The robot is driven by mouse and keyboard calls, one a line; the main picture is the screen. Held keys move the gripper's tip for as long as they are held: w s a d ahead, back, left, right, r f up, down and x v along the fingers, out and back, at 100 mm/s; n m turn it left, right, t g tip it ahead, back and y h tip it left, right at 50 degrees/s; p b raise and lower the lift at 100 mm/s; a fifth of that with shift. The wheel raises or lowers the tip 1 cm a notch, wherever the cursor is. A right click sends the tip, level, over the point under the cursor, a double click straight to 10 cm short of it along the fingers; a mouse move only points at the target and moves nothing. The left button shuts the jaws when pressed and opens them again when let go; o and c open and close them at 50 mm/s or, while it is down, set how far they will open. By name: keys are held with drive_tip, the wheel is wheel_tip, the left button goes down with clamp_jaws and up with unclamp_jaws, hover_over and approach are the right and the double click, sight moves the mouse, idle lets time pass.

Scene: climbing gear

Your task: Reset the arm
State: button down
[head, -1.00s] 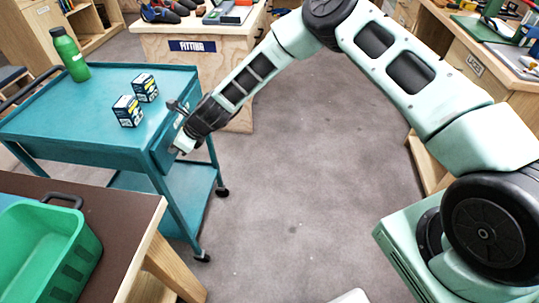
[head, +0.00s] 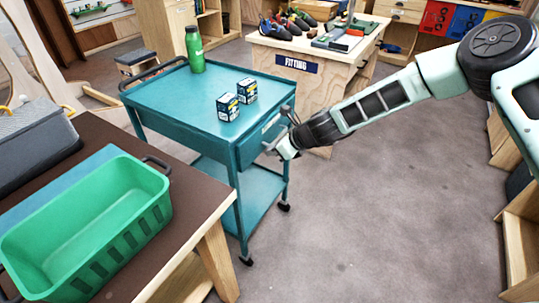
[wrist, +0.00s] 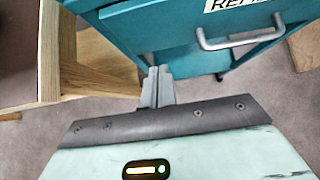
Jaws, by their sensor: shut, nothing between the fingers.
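My gripper (head: 272,151) is shut and empty at the end of my outstretched arm. In the head view it is beside the near right corner of the teal cart (head: 165,100), close to the drawer front. In the wrist view the closed fingers (wrist: 157,85) point toward the cart's lower edge. The drawer's silver handle (wrist: 240,38) is right of the fingers and apart from them. The drawer looks shut, with a white label partly in view above the handle.
Two small boxes (head: 228,107) and a green bottle (head: 194,50) stand on the cart. A green bin (head: 145,215) and a grey case (head: 35,150) are on the brown table at left. The fitting bench (head: 280,45) stands behind. Open floor lies at right.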

drive_tip(key=v, duration=0.7)
drive_tip(key=s+a+r+n+g+h, duration=0.1)
drive_tip(key=s+r+n, duration=0.2)
drive_tip(key=s+n, duration=0.35)
drive_tip(key=s+r+n+g, duration=0.2)
drive_tip(key=s+r+n, duration=0.1)
drive_tip(key=s+n, duration=0.3)
drive_tip(key=s+a+r+n+g+h, duration=0.1)
drive_tip(key=s+r+n, duration=0.35)
drive_tip(key=s, duration=0.25)
drive_tip(key=s+d+r+n+h, duration=0.2)
drive_tip(key=s+d+r+n, duration=0.1)
drive_tip(key=s+d+n, duration=0.3)
drive_tip(key=s+d+r+n+h+p, duration=0.1)
drive_tip(key=s+d+r+n+h, duration=0.2)
drive_tip(key=s+d+n, duration=0.4)
drive_tip(key=s+n, duration=0.1)
drive_tip(key=s, duration=0.3)
drive_tip(key=shift+r+n, duration=0.15)
drive_tip(key=shift+n, duration=0.15)
drive_tip(key=shift+s, duration=0.1)
